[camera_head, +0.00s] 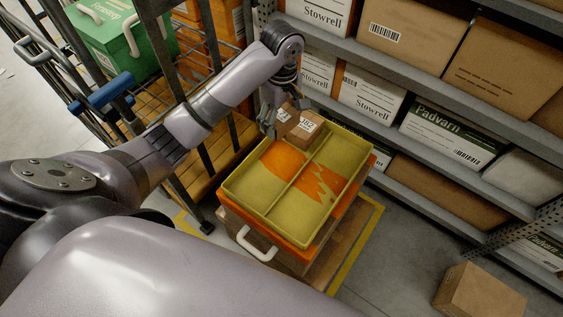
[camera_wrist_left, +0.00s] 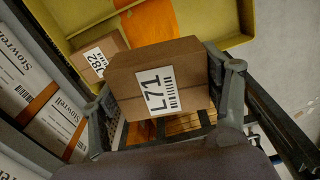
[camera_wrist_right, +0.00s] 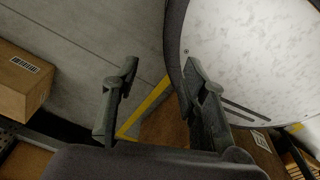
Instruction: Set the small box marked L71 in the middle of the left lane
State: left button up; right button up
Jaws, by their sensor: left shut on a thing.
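The small brown box marked L71 (camera_wrist_left: 158,75) is held between the fingers of my left gripper (camera_wrist_left: 165,85), its label facing the left wrist camera. In the head view my left gripper (camera_head: 274,112) is at the far left corner of the yellow tray (camera_head: 242,206), with the L71 box (camera_head: 285,112) at its fingers. A divider splits the tray into a left lane (camera_head: 252,186) and a right lane (camera_head: 318,208). My right gripper (camera_wrist_right: 160,85) is open and empty.
The tray sits on an orange crate with a white handle (camera_head: 257,244). Shelves with cartons (camera_head: 372,92) stand behind and to the right. A cage trolley (camera_head: 205,160) is close on the left. A carton (camera_head: 480,293) lies on the floor at the right.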

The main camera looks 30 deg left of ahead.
pick_arm(q)
jog(key=shift+w+a+n, duration=0.25)
jog(key=shift+w+n, duration=0.35)
jog(key=shift+n, duration=0.2)
jog(key=shift+w+f+b, duration=0.1)
jog(key=shift+f+b, duration=0.4)
jog(key=shift+f, duration=0.15)
notch_tip(320, 180, down, 8)
jog(key=f, duration=0.1)
send_over(282, 161)
notch_tip(282, 161, down, 4)
jog(key=shift+f+b, duration=0.1)
jog(key=shift+b, duration=0.2)
jog(key=shift+f, duration=2.5)
pick_arm(e)
jog(key=shift+s+a+f, duration=0.1)
jog(key=shift+s+f, duration=0.3)
jog(key=shift+f, duration=0.25)
jog(key=shift+s+a+f, duration=0.1)
jog(key=shift+s+f, duration=0.3)
jog(key=shift+f, duration=0.25)
pick_arm(q)
jog(key=shift+f, duration=0.15)
jog(key=o, duration=1)
jog(key=shift+c, duration=0.2)
jog(key=shift+o, duration=1.1)
pick_arm(e)
jog(key=shift+w+a, duration=0.1)
jog(key=shift+a, duration=0.1)
